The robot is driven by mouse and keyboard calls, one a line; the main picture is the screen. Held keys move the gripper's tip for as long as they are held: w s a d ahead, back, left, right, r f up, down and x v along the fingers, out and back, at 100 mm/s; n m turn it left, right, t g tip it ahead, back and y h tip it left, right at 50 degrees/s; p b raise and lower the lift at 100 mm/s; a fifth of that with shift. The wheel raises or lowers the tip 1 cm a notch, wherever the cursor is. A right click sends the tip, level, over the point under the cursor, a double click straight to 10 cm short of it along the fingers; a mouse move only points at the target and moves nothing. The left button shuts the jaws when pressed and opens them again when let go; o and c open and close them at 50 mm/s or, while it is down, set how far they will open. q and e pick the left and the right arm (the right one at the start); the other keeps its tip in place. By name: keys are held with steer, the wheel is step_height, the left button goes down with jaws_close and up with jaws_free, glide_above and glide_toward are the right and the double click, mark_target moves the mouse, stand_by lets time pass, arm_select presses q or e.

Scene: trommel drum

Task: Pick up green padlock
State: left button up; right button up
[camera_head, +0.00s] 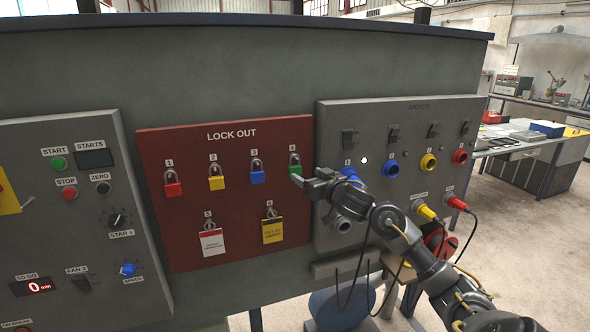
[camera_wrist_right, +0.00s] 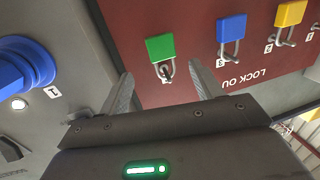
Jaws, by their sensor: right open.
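The green padlock (camera_head: 295,171) hangs at position 4, in the upper right of the red LOCK OUT board (camera_head: 190,245). In the right wrist view the green padlock (camera_wrist_right: 160,47) appears upside down, with its shackle toward my gripper. My right gripper (camera_head: 305,178) is beside the padlock in the head view and partly overlaps its lower edge. In the right wrist view the open fingers of my right gripper (camera_wrist_right: 162,82) stand on either side of the padlock's shackle line, with the body beyond the tips. Contact cannot be told. My left gripper is not in view.
Red (camera_head: 172,188), yellow (camera_head: 216,182) and blue (camera_head: 257,176) padlocks hang to the left. Two tags (camera_head: 212,243) (camera_head: 272,230) hang below. The sockets panel (camera_head: 335,110) with blue, yellow and red sockets adjoins on the right, close to my right arm.

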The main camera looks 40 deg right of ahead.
mark_target(297, 169)
steer(key=shift+w+d+f+p, duration=0.15)
steer(key=shift+w+p, duration=0.4)
steer(key=shift+w, duration=0.9)
steer(key=shift+w+d+r+p, duration=0.1)
steer(key=shift+w+p, duration=0.45)
steer(key=shift+w, duration=0.85)
steer(key=shift+s, duration=0.1)
steer(key=shift+c, duration=0.6)
steer(key=c, duration=1)
